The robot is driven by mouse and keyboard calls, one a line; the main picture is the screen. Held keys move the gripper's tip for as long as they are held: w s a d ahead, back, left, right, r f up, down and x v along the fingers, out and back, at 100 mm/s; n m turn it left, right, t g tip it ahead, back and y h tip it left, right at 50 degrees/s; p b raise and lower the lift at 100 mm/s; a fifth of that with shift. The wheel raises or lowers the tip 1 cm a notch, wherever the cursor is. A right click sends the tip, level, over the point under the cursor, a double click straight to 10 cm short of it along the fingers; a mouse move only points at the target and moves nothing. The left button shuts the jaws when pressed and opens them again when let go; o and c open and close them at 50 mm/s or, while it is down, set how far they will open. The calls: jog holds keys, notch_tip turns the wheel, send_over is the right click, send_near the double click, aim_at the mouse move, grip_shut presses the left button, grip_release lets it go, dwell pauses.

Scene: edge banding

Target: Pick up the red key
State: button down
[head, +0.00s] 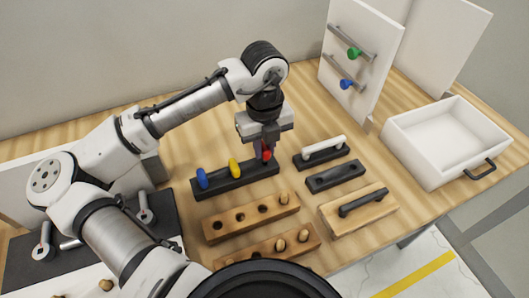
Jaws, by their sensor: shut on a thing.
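The red key (266,155) is at the right end of a black holder block (237,180), in line with a yellow key (234,168) and a blue key (202,178). My gripper (265,151) points down over the right end of that block and is shut on the red key. The fingers partly hide the key's top. The key's lower end appears at or close to the block; I cannot tell whether it is still seated in it.
A wooden block with holes (225,226) stands in front. Black trays (336,177) and a wooden handled piece (352,222) lie to the right. A white drawer box (411,150) is at far right. A white panel (379,35) with green and blue knobs stands behind.

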notch_tip(320, 180, up, 17)
jog(key=b, duration=0.1)
jog(key=shift+b, duration=0.3)
dwell(0.5)
